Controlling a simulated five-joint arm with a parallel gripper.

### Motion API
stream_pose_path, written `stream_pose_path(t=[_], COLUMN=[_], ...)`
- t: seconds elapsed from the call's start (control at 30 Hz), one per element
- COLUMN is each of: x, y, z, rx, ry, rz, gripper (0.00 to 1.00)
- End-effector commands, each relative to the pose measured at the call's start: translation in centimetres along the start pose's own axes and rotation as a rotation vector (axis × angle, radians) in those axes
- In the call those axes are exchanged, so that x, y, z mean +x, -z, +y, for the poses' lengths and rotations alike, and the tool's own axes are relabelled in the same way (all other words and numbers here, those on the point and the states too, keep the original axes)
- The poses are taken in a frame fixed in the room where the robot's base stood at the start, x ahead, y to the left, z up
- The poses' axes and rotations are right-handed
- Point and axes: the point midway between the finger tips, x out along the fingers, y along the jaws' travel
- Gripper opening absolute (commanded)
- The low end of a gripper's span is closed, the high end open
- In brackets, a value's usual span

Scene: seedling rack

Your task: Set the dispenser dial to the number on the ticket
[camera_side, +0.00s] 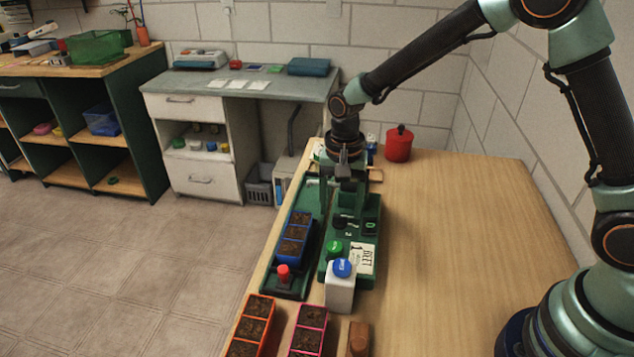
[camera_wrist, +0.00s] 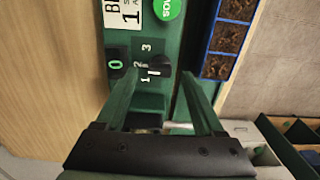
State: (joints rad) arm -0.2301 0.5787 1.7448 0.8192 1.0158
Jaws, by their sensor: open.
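The dispenser (camera_side: 368,210) is a green panel on the bench. Its black dial (camera_wrist: 161,67) has a white pointer mark on the left side, facing the printed 1 and 2; which one it meets is hard to tell. The white ticket (camera_wrist: 121,14) shows a 1; it also shows in the side view (camera_side: 362,259). In the side view my gripper (camera_side: 344,208) points down above the panel; contact with the dial cannot be told.
A green button (camera_side: 334,248) and a blue button on a white box (camera_side: 340,290) stand at the near end. A blue seedling tray (camera_side: 295,238) and a red knob (camera_side: 283,273) lie left. Orange and pink trays are nearer. A red pot (camera_side: 399,145) stands behind. The right bench is clear.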

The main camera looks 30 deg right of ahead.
Motion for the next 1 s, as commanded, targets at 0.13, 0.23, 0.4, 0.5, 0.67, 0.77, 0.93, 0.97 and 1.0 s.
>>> stream_pose_path(t=[0.13,0.23,0.4,0.5,0.67,0.77,0.93,0.97,1.0], x=[1.18,1.43,1.47,1.46,1.44,1.43,1.41,1.41,1.41], y=[-0.01,0.01,0.01,0.01,0.01,0.01,0.01,0.01,0.01], z=[0.03,-0.01,-0.02,-0.01,-0.01,-0.01,-0.01,-0.01,-0.01], rx=[0.0,0.0,0.0,0.0,0.0,-0.001,-0.018,-0.025,-0.037], ry=[-0.001,0.001,0.001,0.001,0.001,0.001,0.001,0.001,0.001], rz=[-0.001,0.001,0.001,0.001,0.001,0.001,0.001,0.0,0.0], gripper=[0.7,0.7,0.7,0.59,0.0,0.0,0.0,0.0,0.0])
